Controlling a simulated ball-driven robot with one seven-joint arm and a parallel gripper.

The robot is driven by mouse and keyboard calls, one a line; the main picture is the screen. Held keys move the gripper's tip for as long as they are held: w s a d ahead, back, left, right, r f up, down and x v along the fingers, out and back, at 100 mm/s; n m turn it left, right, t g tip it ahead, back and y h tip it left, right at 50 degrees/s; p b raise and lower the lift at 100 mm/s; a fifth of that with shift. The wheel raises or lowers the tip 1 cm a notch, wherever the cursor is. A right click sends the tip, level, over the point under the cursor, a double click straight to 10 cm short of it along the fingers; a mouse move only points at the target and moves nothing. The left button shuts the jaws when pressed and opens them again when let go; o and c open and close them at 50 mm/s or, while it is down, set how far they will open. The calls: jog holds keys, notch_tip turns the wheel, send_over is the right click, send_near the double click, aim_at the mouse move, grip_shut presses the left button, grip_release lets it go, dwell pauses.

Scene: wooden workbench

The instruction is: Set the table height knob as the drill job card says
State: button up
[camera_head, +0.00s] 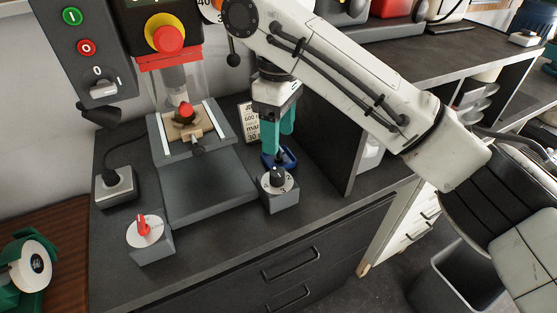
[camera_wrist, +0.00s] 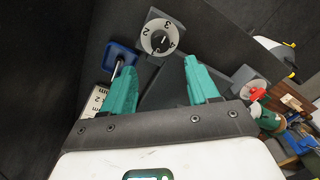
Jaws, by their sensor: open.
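A grey box with a black knob on a white numbered dial (camera_head: 278,183) stands at the bench's front, right of the drill press. In the wrist view the dial (camera_wrist: 160,40) shows figures such as 2, 3 and 4. I cannot read any label naming it as table height. My gripper (camera_head: 278,145) has green fingers, points down and is open and empty, above and behind this knob, apart from it. In the wrist view its fingertips (camera_wrist: 160,65) are spread just below the dial. The job card (camera_head: 250,122) stands behind, partly hidden by the gripper; "600" and "30" show.
A red-knobbed box (camera_head: 143,230) stands front left, a grey box with a black top (camera_head: 114,184) behind it. The drill press table (camera_head: 190,138) bears a wooden piece. A blue object (camera_head: 286,160) lies close behind the numbered knob. A dark upright panel (camera_head: 325,140) stands right of the gripper.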

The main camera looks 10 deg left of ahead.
aim_at(277, 172)
jog(key=f, duration=0.9)
jog(key=shift+s+f, duration=0.15)
jog(key=shift+s, duration=0.05)
jog(key=c, duration=1)
jog(key=shift+a, duration=0.1)
jog(key=shift+c, duration=0.2)
